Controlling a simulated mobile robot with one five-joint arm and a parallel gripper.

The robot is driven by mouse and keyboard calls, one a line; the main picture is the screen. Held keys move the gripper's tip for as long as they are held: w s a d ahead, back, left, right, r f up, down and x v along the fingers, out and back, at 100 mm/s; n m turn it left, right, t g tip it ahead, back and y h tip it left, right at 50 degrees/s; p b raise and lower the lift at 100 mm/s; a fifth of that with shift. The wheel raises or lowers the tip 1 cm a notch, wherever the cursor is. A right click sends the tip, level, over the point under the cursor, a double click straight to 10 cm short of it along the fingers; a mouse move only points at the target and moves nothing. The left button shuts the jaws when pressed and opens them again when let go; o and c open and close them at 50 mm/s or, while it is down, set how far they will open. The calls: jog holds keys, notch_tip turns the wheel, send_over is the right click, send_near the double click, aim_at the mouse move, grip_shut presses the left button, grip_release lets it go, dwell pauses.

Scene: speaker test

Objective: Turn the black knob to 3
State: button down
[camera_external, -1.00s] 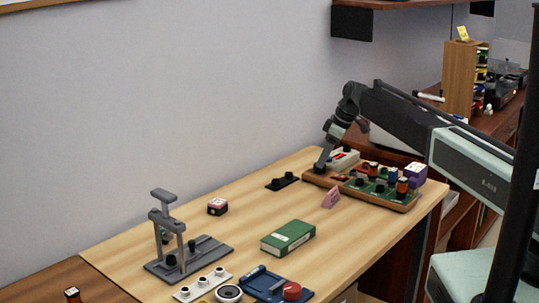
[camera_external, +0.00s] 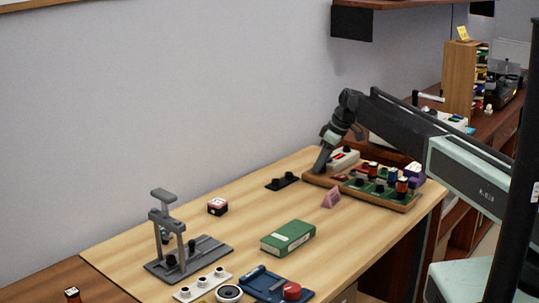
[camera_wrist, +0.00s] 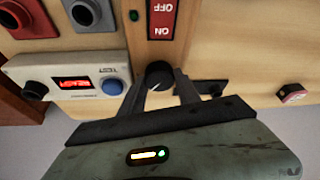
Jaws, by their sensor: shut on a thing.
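The black knob (camera_wrist: 158,74) sits on a wooden board, just below a red OFF switch plate, in the wrist view. My gripper (camera_wrist: 160,82) is shut on it, one finger on each side. Its pointer and any numbers around it cannot be made out. In the external view my gripper (camera_external: 320,168) reaches down to the left end of the wooden board (camera_external: 400,206), and it hides the knob there.
A white box (camera_wrist: 100,72) with a red display and blue button stands close beside my fingers. Several knobs and coloured parts crowd the board. A black two-knob strip (camera_external: 282,182), pink piece (camera_external: 331,198) and green box (camera_external: 288,237) lie nearby on the table.

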aim_at(332, 175)
jog(key=c, duration=1.1)
grip_release()
jog(key=shift+c, duration=0.2)
jog(key=shift+r, duration=0.1)
jog(key=p+v, duration=0.7)
jog(key=shift+d+r, duration=0.15)
jog(key=shift+r, duration=0.1)
